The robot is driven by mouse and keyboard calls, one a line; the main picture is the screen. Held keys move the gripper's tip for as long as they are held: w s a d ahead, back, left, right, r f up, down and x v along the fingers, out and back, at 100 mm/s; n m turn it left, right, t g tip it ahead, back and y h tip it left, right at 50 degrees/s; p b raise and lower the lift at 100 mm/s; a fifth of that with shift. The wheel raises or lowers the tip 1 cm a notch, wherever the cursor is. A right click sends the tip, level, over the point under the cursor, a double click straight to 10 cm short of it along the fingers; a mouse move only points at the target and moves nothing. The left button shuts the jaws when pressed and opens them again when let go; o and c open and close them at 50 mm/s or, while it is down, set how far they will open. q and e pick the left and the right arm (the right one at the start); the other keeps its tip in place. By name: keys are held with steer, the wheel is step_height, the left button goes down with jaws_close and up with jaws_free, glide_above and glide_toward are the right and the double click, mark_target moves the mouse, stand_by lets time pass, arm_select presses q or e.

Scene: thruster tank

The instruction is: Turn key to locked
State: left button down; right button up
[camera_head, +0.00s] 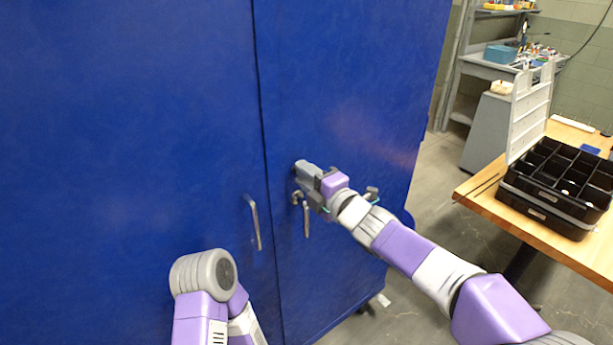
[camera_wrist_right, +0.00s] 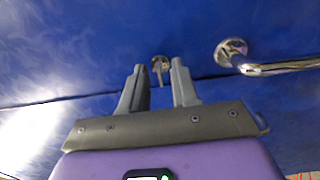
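The key (camera_wrist_right: 160,73) shows in the right wrist view as a small metal piece in a round lock on the blue cabinet door (camera_head: 345,90). My right gripper (camera_wrist_right: 158,68) is open, with one grey finger on each side of the key and a visible gap to each. I cannot tell how far the fingertips reach past the key. In the head view my right gripper (camera_head: 299,172) is at the right door, just above its handle, and hides the key. My left gripper is out of view; only part of my left arm shows at the bottom.
A metal handle (camera_head: 305,214) is on the right door, close to my right gripper; it also shows in the wrist view (camera_wrist_right: 280,67). The left door has another handle (camera_head: 253,222). A wooden table (camera_head: 490,200) with a black compartment box (camera_head: 545,207) stands at the right.

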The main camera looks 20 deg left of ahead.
jaws_close()
steer(key=shift+m, duration=0.4)
steer(key=m+p, duration=0.1)
steer(key=m, duration=0.1)
steer(key=shift+m, duration=0.4)
steer(key=m+p, duration=0.1)
steer(key=m, duration=0.2)
steer(key=shift+m+p, duration=0.3)
steer(key=shift+p, duration=0.1)
steer(key=m+p, duration=0.1)
steer(key=m, duration=0.4)
steer(key=shift+r+m+p, duration=0.1)
steer(key=shift+m+p, duration=0.2)
steer(key=shift+p, duration=0.05)
steer(key=m+p, duration=0.1)
steer(key=m, duration=0.3)
steer(key=shift+m, duration=0.7)
